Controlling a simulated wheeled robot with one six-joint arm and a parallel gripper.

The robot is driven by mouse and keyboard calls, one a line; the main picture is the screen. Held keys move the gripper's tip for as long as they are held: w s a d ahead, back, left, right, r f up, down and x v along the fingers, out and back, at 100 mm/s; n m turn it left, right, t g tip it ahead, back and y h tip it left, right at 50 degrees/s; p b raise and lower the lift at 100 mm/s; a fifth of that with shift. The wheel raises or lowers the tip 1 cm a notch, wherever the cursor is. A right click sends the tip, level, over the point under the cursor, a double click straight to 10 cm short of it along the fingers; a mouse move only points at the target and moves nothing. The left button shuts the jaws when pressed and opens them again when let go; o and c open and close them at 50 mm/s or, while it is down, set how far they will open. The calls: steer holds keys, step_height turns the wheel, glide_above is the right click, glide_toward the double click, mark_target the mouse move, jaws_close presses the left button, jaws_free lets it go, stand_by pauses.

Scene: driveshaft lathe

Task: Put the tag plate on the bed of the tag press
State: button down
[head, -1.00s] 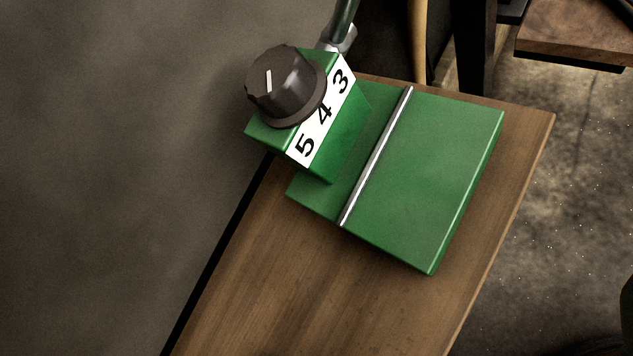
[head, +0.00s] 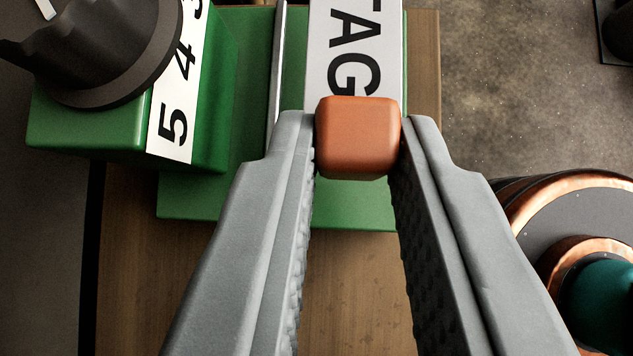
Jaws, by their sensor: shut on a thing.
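The tag plate (head: 355,50) is white with black TAG lettering and an orange block-shaped grip (head: 358,138) at its near end. My gripper (head: 358,130) is shut on this grip, one grey finger on each side. The plate lies over the green bed of the tag press (head: 205,200), just right of the steel strip (head: 278,65) and roughly parallel to it. Whether it touches the bed or hangs above it, I cannot tell. The plate's far end is cut off by the top edge, and my fingers hide part of the bed.
The press's dark knob (head: 105,45) and green dial block with numbers (head: 85,130) rise close on the left. The wooden table (head: 135,270) shows in front of the bed. A round copper-and-black object with a teal part (head: 590,220) is at the lower right.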

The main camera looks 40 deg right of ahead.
mark_target(335, 201)
steer(key=shift+w+f, duration=0.15)
steer(key=shift+f, duration=1.95)
steer(key=c, duration=1.6)
jaws_free()
steer(key=v, duration=0.7)
steer(key=shift+a+r, duration=0.25)
